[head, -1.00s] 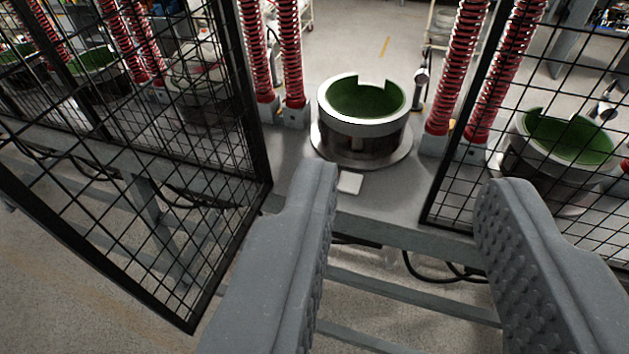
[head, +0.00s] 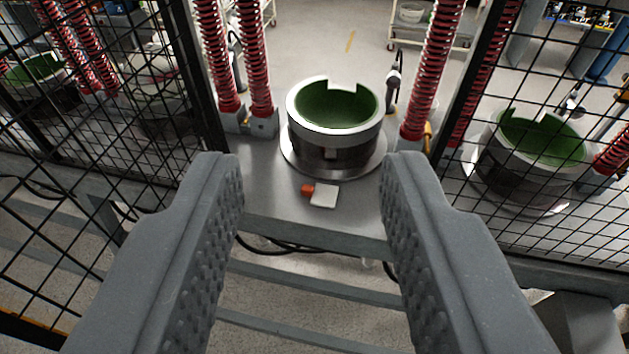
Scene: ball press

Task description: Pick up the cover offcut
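A flat, white, square piece (head: 323,195) lies on the grey metal table in front of the round press mould. A small orange-red piece (head: 308,190) lies at its left edge, seeming to touch it. I cannot tell for sure which of the two is the cover offcut. My gripper (head: 312,167) is open wide and empty. Its two grey studded fingers point forward, one on each side of the pieces in the picture. The fingers are nearer to the camera than the pieces and do not touch them.
The round mould (head: 335,115) with a green inside stands just behind the pieces. Red springs (head: 252,60) rise on both sides of it. Black mesh guards (head: 120,110) stand left and right, leaving an opening between them. The table's front edge (head: 310,227) is close to the pieces.

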